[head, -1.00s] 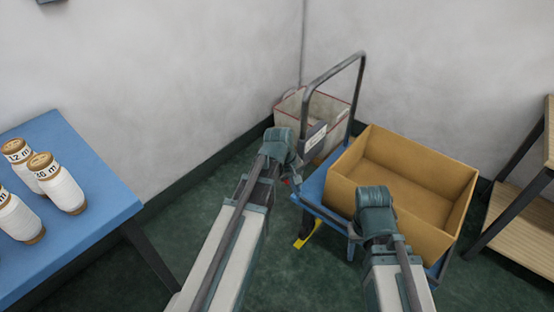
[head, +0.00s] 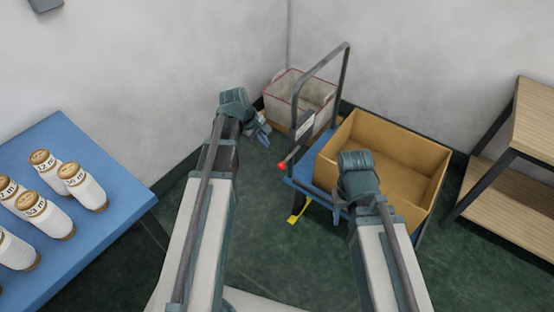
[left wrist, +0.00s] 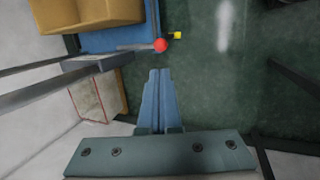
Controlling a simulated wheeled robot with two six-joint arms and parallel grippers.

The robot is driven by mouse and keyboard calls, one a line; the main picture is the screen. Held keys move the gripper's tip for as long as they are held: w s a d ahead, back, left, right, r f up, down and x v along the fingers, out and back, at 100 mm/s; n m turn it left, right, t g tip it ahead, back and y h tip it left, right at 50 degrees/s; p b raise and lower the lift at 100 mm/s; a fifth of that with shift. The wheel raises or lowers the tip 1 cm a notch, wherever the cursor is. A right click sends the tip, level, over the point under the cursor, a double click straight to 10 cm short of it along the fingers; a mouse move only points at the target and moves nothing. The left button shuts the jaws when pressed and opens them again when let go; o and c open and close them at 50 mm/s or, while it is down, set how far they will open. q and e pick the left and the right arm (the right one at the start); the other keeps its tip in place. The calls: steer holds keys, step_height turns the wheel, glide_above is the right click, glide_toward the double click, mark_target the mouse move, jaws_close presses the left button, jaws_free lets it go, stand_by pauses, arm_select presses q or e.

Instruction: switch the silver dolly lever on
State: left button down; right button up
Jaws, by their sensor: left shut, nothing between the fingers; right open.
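The blue dolly (head: 303,180) stands by the wall corner with a grey metal push handle. The silver lever with a red ball end (head: 282,165) sticks out from the handle's lower part, ball toward me and to the left. The red ball also shows in the left wrist view (left wrist: 160,45), ahead of the fingertips. My left gripper (head: 263,136) is shut and empty, to the left of the lever and apart from it. Its closed blue fingers (left wrist: 158,74) fill the middle of the left wrist view. My right gripper (head: 339,212) is open, in front of the dolly's box; its fingers are partly hidden.
A tan open box (head: 430,155) sits on the dolly. A yellow pedal (head: 297,213) shows low at its front. A cream bin (head: 283,88) stands behind the handle. A blue table (head: 110,145) with several yarn cones is at left, a wooden shelf (head: 535,115) at right. Green floor between is free.

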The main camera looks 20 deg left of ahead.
mark_target(279, 165)
arm_select(q)
steer(key=shift+f, duration=0.1)
steer(key=b+x, duration=1.3)
steer(key=x, duration=0.1)
steer(key=shift+s+f+b, duration=0.15)
steer(key=shift+f+b, duration=0.2)
steer(key=shift+b, duration=0.2)
step_height(279, 165, down, 12)
steer(key=w+t+h+b, duration=0.2)
steer(key=t+b, duration=0.6)
steer(key=b, duration=1.5)
steer(key=shift+d+m+h, duration=0.35)
steer(key=shift+m+h, duration=0.05)
steer(key=shift+h, duration=0.3)
steer(key=shift+w+r, duration=0.1)
steer(key=shift+w, duration=0.05)
